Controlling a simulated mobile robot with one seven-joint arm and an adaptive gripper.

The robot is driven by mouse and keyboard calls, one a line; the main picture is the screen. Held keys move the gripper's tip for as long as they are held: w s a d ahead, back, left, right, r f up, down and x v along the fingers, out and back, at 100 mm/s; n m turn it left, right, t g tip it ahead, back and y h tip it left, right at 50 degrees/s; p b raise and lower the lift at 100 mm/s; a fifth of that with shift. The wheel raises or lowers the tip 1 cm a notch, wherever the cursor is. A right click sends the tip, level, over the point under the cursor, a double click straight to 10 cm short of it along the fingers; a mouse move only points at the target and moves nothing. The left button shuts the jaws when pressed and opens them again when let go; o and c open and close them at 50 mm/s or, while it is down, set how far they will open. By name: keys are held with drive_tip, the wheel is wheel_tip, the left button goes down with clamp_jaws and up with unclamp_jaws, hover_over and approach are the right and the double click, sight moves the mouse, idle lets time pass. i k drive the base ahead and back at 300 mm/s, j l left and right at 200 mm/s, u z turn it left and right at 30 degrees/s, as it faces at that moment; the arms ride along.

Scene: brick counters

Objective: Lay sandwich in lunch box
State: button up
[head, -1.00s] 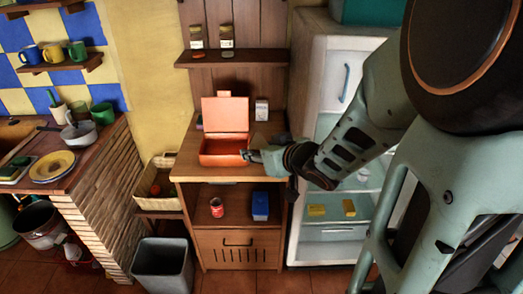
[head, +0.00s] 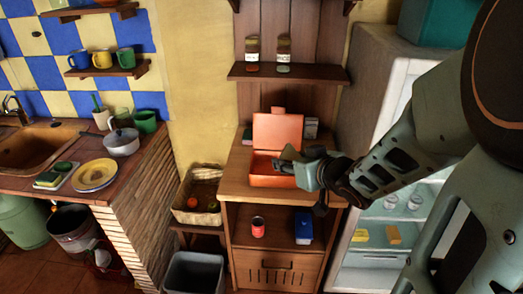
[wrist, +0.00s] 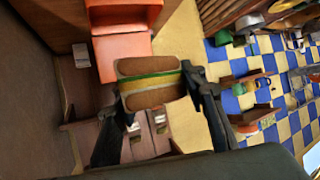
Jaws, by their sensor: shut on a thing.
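The orange lunch box (head: 277,131) stands on the wooden cabinet top with its lid raised at the back. It also shows in the wrist view (wrist: 121,46). The sandwich (wrist: 150,68), two brown bread slices with green and yellow filling, is held between my fingers. My gripper (head: 284,164) is shut on it and reaches in from the right, over the front part of the box. In the wrist view my gripper (wrist: 156,86) has one finger on each side of the sandwich. In the head view my gripper hides the sandwich and part of the box.
A shelf with two jars (head: 253,54) hangs above the box. A red can (head: 258,227) and a blue box (head: 303,227) are on the shelf below. The open fridge (head: 385,75) is at the right.

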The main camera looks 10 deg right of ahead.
sight(282, 174)
drive_tip(key=i+j, duration=0.15)
drive_tip(key=j, duration=0.15)
drive_tip(key=i+j+z, duration=0.1)
drive_tip(key=j, duration=0.25)
drive_tip(key=i+j, duration=0.25)
drive_tip(key=i+j+z, duration=0.1)
drive_tip(key=j, duration=0.25)
drive_tip(key=i+j, duration=0.15)
drive_tip(key=j, duration=0.2)
drive_tip(key=i+z, duration=0.05)
